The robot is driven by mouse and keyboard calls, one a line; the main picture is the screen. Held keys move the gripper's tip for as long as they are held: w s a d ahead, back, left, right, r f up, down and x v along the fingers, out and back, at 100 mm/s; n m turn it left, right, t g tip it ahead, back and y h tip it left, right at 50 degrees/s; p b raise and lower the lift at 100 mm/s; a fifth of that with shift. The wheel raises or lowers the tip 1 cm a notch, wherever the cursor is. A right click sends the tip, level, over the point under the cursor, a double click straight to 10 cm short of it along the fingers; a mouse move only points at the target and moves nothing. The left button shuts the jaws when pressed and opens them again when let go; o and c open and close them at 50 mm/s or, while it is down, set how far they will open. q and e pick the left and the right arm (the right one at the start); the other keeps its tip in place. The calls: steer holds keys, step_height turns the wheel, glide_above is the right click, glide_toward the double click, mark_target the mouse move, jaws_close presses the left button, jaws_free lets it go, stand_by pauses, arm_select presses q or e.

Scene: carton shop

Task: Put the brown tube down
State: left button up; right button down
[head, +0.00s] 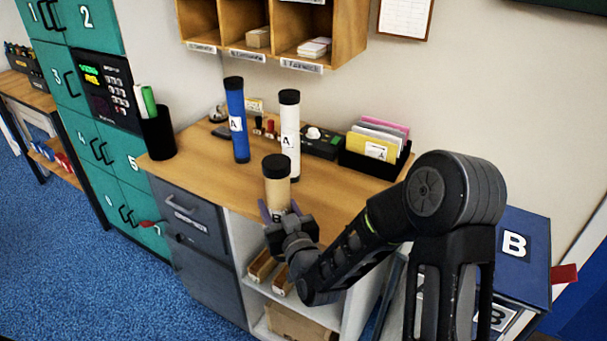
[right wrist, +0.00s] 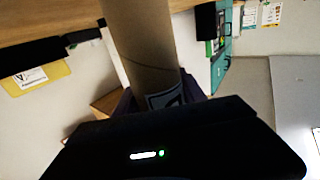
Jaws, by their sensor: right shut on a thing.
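The brown tube (head: 277,184) has a black cap and a label low on its side. It is upright in the head view, at the front edge of the wooden counter (head: 332,189). My right gripper (head: 278,215) is shut around its lower part. In the right wrist view the brown tube (right wrist: 140,42) rises from between the fingers, with part of its label showing. Whether its bottom touches the counter is hidden by the gripper. My left gripper is in neither view.
A blue tube (head: 238,125) and a white tube (head: 290,135) stand upright behind the brown tube. A black card holder (head: 350,160) is at the back right, and a black cup (head: 158,135) is at the left end. Some bare counter lies left of the brown tube.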

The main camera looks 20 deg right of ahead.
arm_select(q)
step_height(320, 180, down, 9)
steer(key=b, duration=0.9)
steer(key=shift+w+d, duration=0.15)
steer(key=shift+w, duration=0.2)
arm_select(e)
step_height(320, 180, down, 13)
steer(key=a, duration=0.2)
steer(key=shift+a+r+y, duration=0.15)
steer(key=shift+a+y, duration=0.15)
steer(key=shift+a, duration=0.1)
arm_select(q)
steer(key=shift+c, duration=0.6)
